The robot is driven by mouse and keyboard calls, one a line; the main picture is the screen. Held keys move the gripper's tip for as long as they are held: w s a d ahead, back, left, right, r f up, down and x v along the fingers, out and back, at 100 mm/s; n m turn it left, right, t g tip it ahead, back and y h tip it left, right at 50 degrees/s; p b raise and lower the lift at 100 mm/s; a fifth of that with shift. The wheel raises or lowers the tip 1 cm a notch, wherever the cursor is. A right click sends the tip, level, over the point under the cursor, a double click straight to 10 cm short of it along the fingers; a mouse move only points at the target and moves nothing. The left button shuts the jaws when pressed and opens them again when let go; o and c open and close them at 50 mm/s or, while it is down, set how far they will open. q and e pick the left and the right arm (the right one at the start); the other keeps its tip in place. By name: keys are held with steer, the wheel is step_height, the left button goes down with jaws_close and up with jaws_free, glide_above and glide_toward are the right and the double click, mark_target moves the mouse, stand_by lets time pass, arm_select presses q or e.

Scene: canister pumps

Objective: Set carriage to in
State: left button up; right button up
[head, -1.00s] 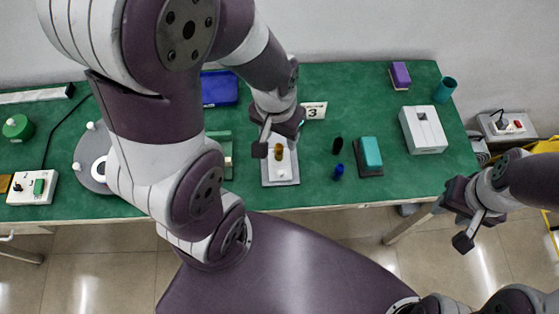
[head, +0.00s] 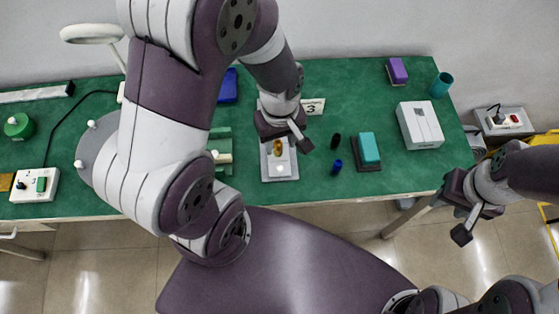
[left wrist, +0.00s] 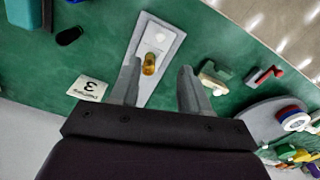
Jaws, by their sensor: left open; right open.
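A light grey plate (head: 282,174) lies on the green table with an upright amber knob (head: 278,147) and a white button at its near end (head: 280,169). In the left wrist view the plate (left wrist: 170,45) carries the amber knob (left wrist: 150,64) on a whitish slide piece. I cannot tell which part is the carriage. My left gripper (head: 283,141) is over the plate's far part. In the left wrist view its open, empty fingers (left wrist: 160,88) straddle the plate's outline, with the knob showing between and beyond the tips. My right gripper (head: 475,222) is open, empty and off the table's front right.
To the right are a black peg (head: 335,141), a blue peg (head: 337,166), a teal block (head: 369,148) and a white box (head: 420,125). A green fixture (head: 220,152) is close on the left.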

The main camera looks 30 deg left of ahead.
mark_target(280, 167)
arm_select(q)
step_height(280, 167, down, 12)
steer(key=shift+r+b, duration=0.25)
steer(key=shift+b, duration=0.3)
jaws_close()
steer(key=shift+w, duration=0.1)
